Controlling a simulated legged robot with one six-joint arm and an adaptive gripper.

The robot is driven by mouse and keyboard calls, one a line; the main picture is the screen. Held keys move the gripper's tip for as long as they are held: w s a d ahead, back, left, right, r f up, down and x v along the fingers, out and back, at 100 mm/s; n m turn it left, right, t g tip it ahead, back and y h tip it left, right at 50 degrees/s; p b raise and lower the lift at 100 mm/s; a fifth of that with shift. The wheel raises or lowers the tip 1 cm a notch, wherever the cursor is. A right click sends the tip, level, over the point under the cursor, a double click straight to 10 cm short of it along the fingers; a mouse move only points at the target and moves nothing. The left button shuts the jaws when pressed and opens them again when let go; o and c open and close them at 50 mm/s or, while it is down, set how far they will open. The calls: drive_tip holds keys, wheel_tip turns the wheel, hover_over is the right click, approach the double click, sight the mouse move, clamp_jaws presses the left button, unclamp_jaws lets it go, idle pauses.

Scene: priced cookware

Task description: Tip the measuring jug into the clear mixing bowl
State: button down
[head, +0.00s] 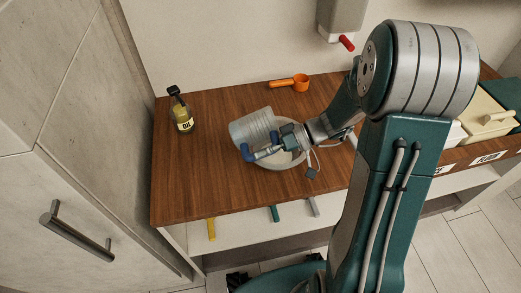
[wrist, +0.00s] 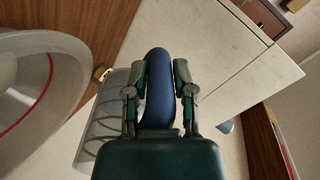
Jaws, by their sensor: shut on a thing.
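The measuring jug (head: 252,126) is see-through with ridged or marked walls and a blue handle (wrist: 158,90). My gripper (head: 266,151) is shut on this handle, with one finger on each side of it in the wrist view (wrist: 158,78). The jug looks tilted and overlaps the back left of the clear mixing bowl (head: 292,165) in the head view. In the wrist view the jug's wall (wrist: 97,130) shows left of the handle, and the bowl (wrist: 75,75), with a red line, is further left. My gripper hides part of the bowl. I cannot tell what either holds.
An oil bottle (head: 183,117) stands at the left of the wooden counter (head: 190,185). An orange scoop (head: 290,83) lies at the back. A wall dispenser (head: 342,18) with a red lever hangs behind. Cream containers (head: 487,118) stand at the right. The counter's front left is clear.

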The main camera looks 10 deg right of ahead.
drive_tip(key=shift+d+f+y, duration=0.1)
drive_tip(key=shift+f+y, duration=0.2)
drive_tip(key=shift+y, duration=0.2)
drive_tip(key=shift+a+f+y, duration=0.25)
drive_tip(key=shift+f+y, duration=0.25)
drive_tip(key=shift+y, duration=0.6)
drive_tip(key=shift+d+f+y, duration=0.15)
drive_tip(key=shift+f+y, duration=0.15)
drive_tip(key=shift+y, duration=0.5)
drive_tip(key=shift+d+r+y, duration=0.55)
drive_tip(key=shift+d+y, duration=0.25)
drive_tip(key=shift+y, duration=0.3)
drive_tip(key=shift+a, duration=0.3)
drive_tip(key=shift+s+d, duration=0.1)
drive_tip(key=shift+d, duration=0.1)
drive_tip(key=shift+a, duration=0.1)
idle(1.8)
